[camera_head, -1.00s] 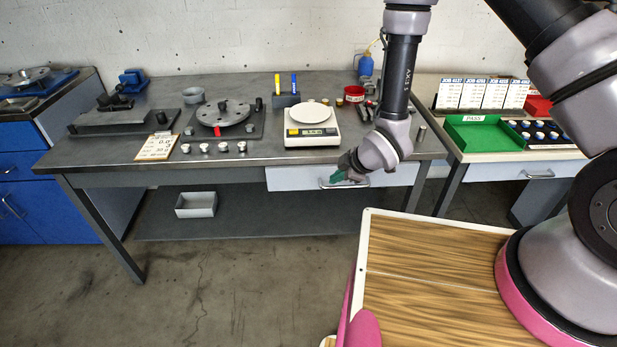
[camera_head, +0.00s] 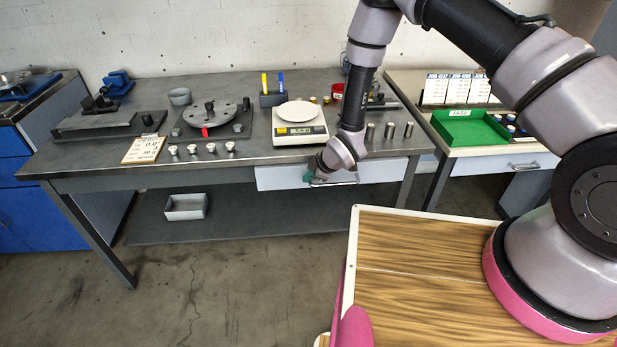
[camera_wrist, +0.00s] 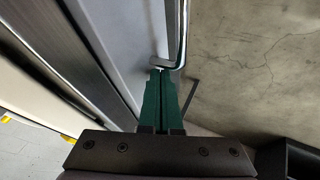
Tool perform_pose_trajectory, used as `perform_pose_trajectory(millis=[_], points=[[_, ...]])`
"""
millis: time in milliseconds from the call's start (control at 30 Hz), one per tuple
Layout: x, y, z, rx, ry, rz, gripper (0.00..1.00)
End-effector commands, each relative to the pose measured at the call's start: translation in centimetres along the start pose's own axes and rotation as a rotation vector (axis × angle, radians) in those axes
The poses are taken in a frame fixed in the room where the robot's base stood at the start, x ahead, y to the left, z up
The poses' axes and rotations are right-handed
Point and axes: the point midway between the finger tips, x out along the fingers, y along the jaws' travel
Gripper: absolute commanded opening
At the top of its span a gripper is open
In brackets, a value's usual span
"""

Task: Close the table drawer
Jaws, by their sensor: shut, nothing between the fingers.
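The table drawer (camera_head: 280,178) has a pale grey front under the right half of the workbench (camera_head: 100,181). Its metal bar handle (camera_head: 345,183) shows in the head view and along the top of the wrist view (camera_wrist: 184,30). My gripper (camera_head: 309,177) is at the left end of the handle, close to the drawer front. In the wrist view its green fingers (camera_wrist: 160,72) are together with nothing between them, and their tips are by the handle's end bracket. Contact cannot be told. How far the drawer stands out is hard to judge.
A scale (camera_head: 299,130), a rotor fixture (camera_head: 212,118) and several small weights stand on the bench top. A grey bin (camera_head: 186,207) is on the lower shelf. A wood-grain surface (camera_head: 430,270) is in the foreground. The floor before the bench is clear.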

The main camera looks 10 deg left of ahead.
Motion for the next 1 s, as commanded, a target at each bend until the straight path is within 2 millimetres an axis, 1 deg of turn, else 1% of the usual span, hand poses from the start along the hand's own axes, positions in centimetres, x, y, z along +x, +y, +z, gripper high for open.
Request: perform_pose_trajectory(millis=[267, 500, 1000], points=[[0.0, 0.1, 0.0, 0.001, 0.0, 0.0, 0.0], [1.2, 2.3, 0.1, 0.002, -0.001, 0.003, 0.0], [1.3, 2.4, 0.0, 0.002, -0.002, 0.0, 0.0]])
